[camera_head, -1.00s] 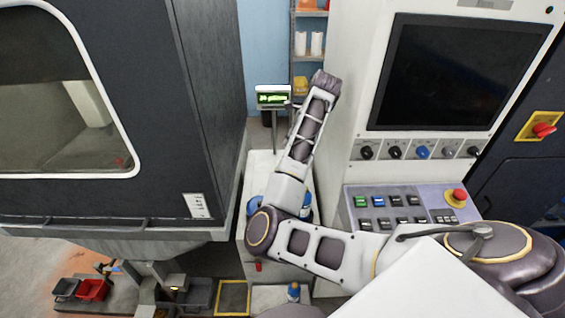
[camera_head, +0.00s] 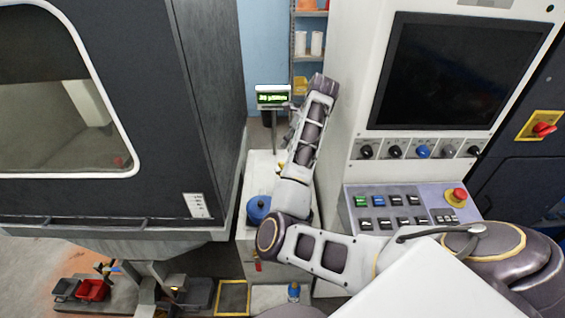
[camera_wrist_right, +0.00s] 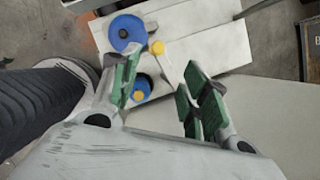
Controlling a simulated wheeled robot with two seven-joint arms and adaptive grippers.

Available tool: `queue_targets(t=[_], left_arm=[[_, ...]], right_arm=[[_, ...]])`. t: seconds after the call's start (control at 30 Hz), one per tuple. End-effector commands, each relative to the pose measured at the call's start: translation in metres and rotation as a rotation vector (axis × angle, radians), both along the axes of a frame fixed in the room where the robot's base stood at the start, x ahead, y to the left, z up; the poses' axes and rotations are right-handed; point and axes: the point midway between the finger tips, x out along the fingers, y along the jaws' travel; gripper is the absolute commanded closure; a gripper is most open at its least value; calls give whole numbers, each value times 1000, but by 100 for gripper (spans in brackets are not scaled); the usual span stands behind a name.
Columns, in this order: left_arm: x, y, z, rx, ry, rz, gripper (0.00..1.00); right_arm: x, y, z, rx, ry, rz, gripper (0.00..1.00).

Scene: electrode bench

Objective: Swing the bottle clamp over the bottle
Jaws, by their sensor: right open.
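A second blue round piece with a yellow top (camera_wrist_right: 138,93) is partly hidden behind the left finger. I cannot tell which is the bottle and which the clamp. My right gripper (camera_wrist_right: 160,82), with green pads, is open and empty above them. In the head view, a blue-topped thing (camera_head: 259,208) stands left of my right arm, which hides much of the bench. My left gripper is out of view.
A green-lit display (camera_head: 273,97) stands on a post behind the bench (camera_head: 262,165). A dark machine (camera_head: 90,200) flanks it on the left. A control panel (camera_head: 400,210) with a red button is on the right. Red and dark bins (camera_head: 91,290) are low left.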

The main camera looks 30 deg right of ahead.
Motion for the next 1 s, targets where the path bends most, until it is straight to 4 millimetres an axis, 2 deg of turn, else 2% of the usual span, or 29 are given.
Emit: queue_targets(t=[0.23,0.43,1.0], left_arm=[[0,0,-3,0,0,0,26],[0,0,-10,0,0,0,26],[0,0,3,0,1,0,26]], right_arm=[[3,3,-15,0,8,5,54],[13,7,-42,2,7,3,54],[38,19,-104,2,6,4,54]])
